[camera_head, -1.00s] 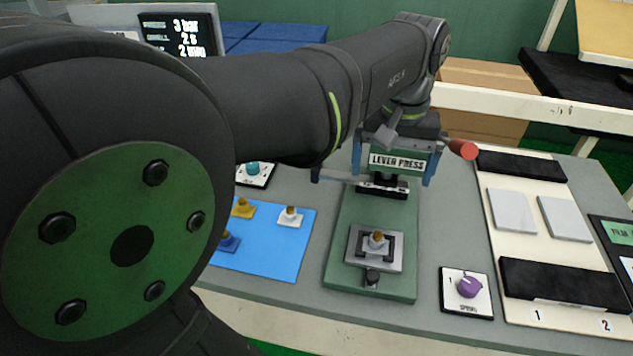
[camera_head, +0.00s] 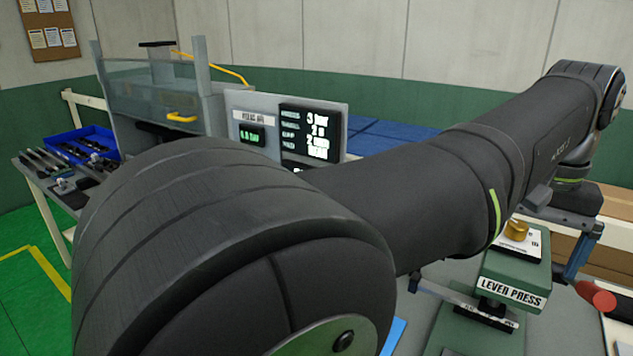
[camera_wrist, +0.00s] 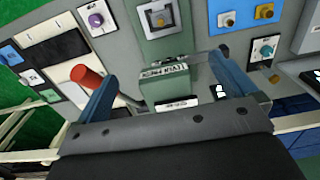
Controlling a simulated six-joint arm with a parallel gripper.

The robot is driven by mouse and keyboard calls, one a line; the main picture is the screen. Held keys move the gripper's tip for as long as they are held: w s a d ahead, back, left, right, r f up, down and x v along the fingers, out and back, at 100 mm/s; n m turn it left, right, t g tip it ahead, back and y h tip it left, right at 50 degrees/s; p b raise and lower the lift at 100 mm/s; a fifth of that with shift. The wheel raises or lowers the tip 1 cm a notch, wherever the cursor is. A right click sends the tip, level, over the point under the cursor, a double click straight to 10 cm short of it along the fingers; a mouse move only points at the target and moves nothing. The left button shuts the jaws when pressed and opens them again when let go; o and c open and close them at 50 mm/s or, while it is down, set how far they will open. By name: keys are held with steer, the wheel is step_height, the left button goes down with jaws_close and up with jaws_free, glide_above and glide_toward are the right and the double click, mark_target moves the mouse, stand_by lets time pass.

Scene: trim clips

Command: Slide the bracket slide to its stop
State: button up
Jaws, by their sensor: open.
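A grey metal slide fixture with a small pin in it (camera_wrist: 160,18) sits on the green lever press base at the top of the wrist view. I cannot tell whether this is the bracket slide or how far it stands from its stop. A small fixture (camera_head: 66,186) on the side bench at far left in the head view is too small to make out. My gripper (camera_wrist: 162,80) is open and empty, its blue fingers spread above the lever press (camera_wrist: 170,82). In the head view one blue finger (camera_head: 580,252) shows beside the press head.
The red-ended press lever (camera_wrist: 88,76) is close beside the left finger in the wrist view. A purple knob (camera_wrist: 96,20) and a teal dial (camera_wrist: 264,49) flank the press. A blue bin (camera_head: 85,145) and a glass-fronted machine (camera_head: 160,90) stand at left in the head view.

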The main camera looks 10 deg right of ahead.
steer(key=shift+f, duration=0.15)
steer(key=c, duration=1.3)
steer(key=s+f+m, duration=0.1)
steer(key=s+f+m+t, duration=0.1)
steer(key=f+m, duration=0.1)
steer(key=s+f+m, duration=0.1)
steer(key=f, duration=0.1)
steer(key=shift+a+f+t+y, duration=0.1)
steer(key=shift+f+t+y, duration=0.05)
steer(key=shift+t+y, duration=0.15)
jaws_close()
steer(key=s+a+f+m+t+h, duration=0.3)
steer(key=s+f+m, duration=0.55)
steer(key=m, duration=0.75)
steer(key=s+a+f+m+t+h, duration=0.2)
steer(key=s+a+f+m+h, duration=0.3)
steer(key=f+m, duration=0.9)
steer(key=w+d+f+m, duration=0.1)
steer(key=w+d+f, duration=0.1)
steer(key=w+d+f+m+y, duration=0.1)
steer(key=w+d+f, duration=0.1)
steer(key=f, duration=0.1)
steer(key=shift+w+d, duration=0.2)
steer(key=shift+d, duration=0.1)
steer(key=shift+w+d, duration=0.95)
steer(key=shift+d, duration=0.05)
steer(key=shift+w+d, duration=0.45)
steer(key=shift+d, duration=0.05)
